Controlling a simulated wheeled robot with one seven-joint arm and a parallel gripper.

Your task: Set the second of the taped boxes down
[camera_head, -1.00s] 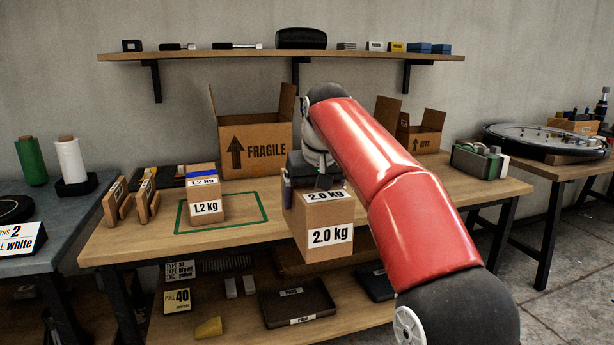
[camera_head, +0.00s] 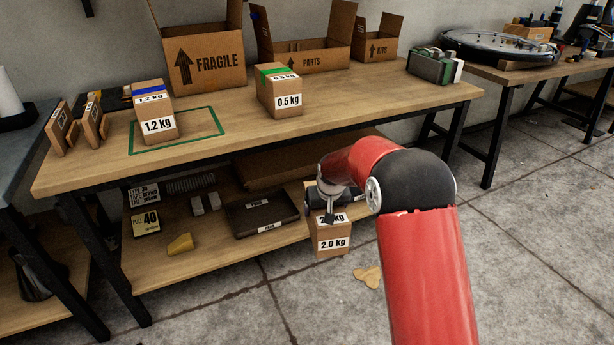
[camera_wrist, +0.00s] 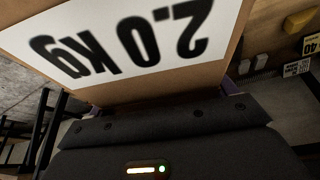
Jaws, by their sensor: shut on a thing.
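My gripper (camera_head: 327,208) is shut on a cardboard box labelled 2.0 kg (camera_head: 333,255). It holds the box from above, low in front of the table, by the lower shelf's front edge. In the wrist view the box's 2.0 kg label (camera_wrist: 135,40) fills the top; no tape shows on it. A 1.2 kg box (camera_head: 141,111) with blue tape stands upright on the tabletop, within or at the left part of a green outlined rectangle (camera_head: 219,127). A 0.5 kg box (camera_head: 268,100) with green tape stands on the tabletop, right of the outline.
Open cartons marked FRAGILE (camera_head: 217,62), PARTS (camera_head: 312,62) and KITS (camera_head: 379,47) line the tabletop's back. The lower shelf (camera_head: 205,255) carries a dark tray (camera_head: 262,214) and a yellow wedge (camera_head: 180,244). The tabletop's right front is clear. Tan scraps (camera_head: 368,276) lie on the floor.

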